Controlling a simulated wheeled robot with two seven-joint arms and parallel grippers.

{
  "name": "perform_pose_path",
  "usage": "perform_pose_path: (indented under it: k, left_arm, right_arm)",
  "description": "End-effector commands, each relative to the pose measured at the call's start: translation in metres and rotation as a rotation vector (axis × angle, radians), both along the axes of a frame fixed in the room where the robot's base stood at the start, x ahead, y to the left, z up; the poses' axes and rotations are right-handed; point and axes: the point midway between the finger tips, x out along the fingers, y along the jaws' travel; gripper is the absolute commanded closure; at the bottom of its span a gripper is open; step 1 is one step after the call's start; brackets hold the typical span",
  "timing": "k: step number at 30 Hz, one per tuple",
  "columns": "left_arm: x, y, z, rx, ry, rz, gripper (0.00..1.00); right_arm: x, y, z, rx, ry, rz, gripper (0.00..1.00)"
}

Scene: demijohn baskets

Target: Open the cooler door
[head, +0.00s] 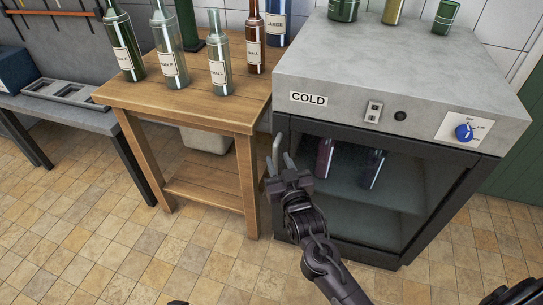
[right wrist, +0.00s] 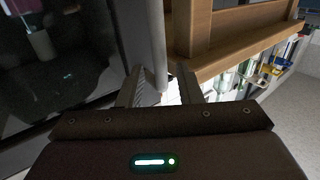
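The cooler (head: 420,85) is a grey-topped cabinet marked COLD at the right of the head view. Its dark-framed glass door (head: 405,205) looks shut, and two bottles show behind the glass. A grey vertical handle (head: 277,148) is at the door's left edge; it also shows in the right wrist view (right wrist: 156,50). My right gripper (head: 278,164) is at the handle's lower part. In the right wrist view its fingers (right wrist: 160,86) are apart, with the handle's end at the gap between them. Contact with the handle cannot be told. My left gripper is not in view.
A wooden table (head: 190,105) with several bottles stands just left of the cooler, close to my right gripper. A blue knob (head: 464,132) and a switch (head: 373,112) are on the cooler's front panel. The tiled floor (head: 130,250) in front is clear.

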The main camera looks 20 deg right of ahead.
Motion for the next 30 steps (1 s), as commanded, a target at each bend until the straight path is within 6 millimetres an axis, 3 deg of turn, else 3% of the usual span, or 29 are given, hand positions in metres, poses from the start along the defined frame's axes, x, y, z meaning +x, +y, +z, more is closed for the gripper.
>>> perform_pose_path:
  k: [6, 17, 25, 30]
  left_arm:
    - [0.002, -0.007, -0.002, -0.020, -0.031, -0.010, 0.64]
    - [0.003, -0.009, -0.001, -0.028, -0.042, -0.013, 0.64]
    - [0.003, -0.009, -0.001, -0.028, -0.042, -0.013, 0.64]
    - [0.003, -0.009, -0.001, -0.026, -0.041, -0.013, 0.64]
  right_arm:
    - [0.029, 0.000, -0.001, 0.001, -0.001, 0.001, 0.68]
    - [0.036, 0.000, -0.001, 0.001, 0.002, 0.001, 0.68]
    - [0.036, 0.000, -0.001, 0.001, 0.001, 0.001, 1.00]
    - [0.036, 0.000, -0.001, 0.001, 0.001, 0.001, 1.00]
